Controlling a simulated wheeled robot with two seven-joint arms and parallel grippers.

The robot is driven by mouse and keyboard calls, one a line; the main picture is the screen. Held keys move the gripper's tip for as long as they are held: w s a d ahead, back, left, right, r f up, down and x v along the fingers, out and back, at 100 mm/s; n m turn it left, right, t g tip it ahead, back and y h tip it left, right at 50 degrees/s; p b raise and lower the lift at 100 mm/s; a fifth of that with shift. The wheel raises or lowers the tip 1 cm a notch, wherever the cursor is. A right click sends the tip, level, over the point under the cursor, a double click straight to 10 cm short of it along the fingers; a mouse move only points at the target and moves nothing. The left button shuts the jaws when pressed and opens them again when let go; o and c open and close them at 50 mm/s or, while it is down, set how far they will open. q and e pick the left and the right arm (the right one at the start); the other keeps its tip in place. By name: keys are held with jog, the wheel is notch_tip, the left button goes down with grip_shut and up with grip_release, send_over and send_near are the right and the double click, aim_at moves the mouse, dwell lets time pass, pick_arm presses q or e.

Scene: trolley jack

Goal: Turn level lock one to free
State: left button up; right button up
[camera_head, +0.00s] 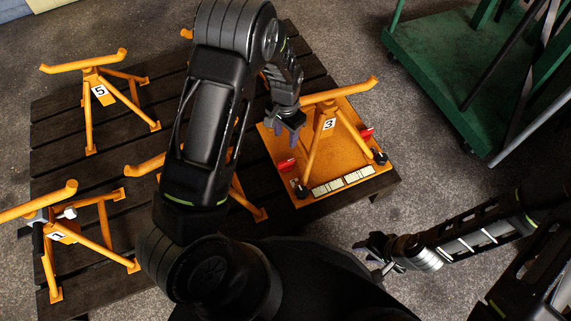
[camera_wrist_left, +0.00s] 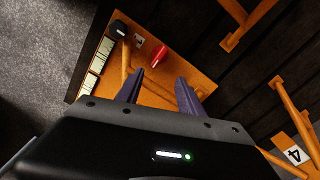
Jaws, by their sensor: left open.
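A red lever (camera_head: 286,165) sits near the left corner of the orange base plate (camera_head: 275,147). It also shows in the left wrist view (camera_wrist_left: 158,55), just beyond the space between my left fingertips. A second red lever (camera_head: 366,134) is on the plate's right side. I cannot read which is lock one. My left gripper (camera_head: 289,124) is open and empty above the plate, apart from the near lever; its fingers show in the left wrist view (camera_wrist_left: 160,84). My right gripper (camera_head: 371,250) hangs at the lower right, away from the plate; its finger gap is unclear.
An orange stand marked 3 (camera_head: 329,124) rises from the plate beside my left gripper. Black knobs (camera_head: 301,192) and pale label strips (camera_head: 343,183) line the front edge. Other orange stands (camera_head: 99,91) stand on the dark slatted pallet (camera_head: 50,140). A green trolley (camera_head: 440,70) is at upper right.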

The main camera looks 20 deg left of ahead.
aim_at(285, 162)
pick_arm(q)
notch_tip(285, 162, down, 16)
jog(key=b, duration=0.6)
jog(key=shift+r, duration=0.2)
grip_shut()
dwell(0.4)
